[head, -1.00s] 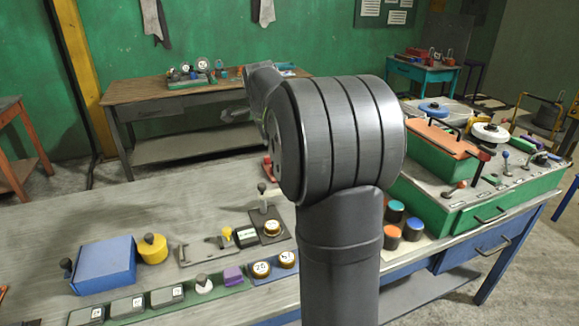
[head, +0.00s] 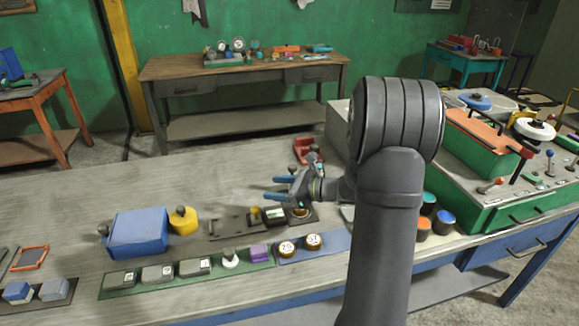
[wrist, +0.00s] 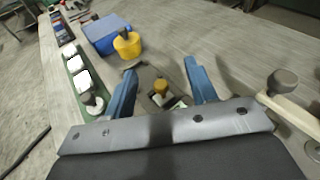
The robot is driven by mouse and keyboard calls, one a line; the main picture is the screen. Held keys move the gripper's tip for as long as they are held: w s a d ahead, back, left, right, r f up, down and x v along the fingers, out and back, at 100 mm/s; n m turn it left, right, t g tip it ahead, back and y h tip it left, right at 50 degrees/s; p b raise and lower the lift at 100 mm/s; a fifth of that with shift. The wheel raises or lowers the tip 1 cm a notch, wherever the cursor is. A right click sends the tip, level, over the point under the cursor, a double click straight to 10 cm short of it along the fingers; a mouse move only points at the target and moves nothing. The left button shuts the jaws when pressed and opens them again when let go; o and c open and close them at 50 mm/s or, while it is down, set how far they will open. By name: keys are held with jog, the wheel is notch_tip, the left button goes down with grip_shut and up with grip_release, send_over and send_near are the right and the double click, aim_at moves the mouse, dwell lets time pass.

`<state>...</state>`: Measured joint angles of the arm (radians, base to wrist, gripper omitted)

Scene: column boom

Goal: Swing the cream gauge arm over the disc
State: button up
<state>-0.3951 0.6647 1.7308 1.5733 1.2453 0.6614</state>
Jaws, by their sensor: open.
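The cream gauge arm (wrist: 276,98) is at the right of the wrist view, with a dark round knob (wrist: 285,82) upright on its end. In the head view the knob (head: 293,170) shows just behind my gripper (head: 274,189), which hides most of the arm. A pale round edge at the wrist view's lower right may be this disc. My gripper (wrist: 160,71) is open, its blue fingers apart and holding nothing, with the gauge arm outside them.
A yellow knob (wrist: 161,87) by a small display unit appears between the fingers in the wrist view. A blue box (head: 138,232) and yellow cylinder (head: 183,220) stand left. Blocks and numbered discs line the front. A red part (head: 308,149) lies behind. The bench's back left is clear.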

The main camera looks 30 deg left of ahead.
aim_at(289, 166)
jog(key=w+d+f+m+t, duration=0.4)
jog(key=w+d+m+t, duration=0.4)
jog(key=t, duration=0.4)
jog(key=shift+m, duration=0.6)
jog(key=x, duration=1.6)
jog(key=shift+s, duration=0.15)
grip_shut()
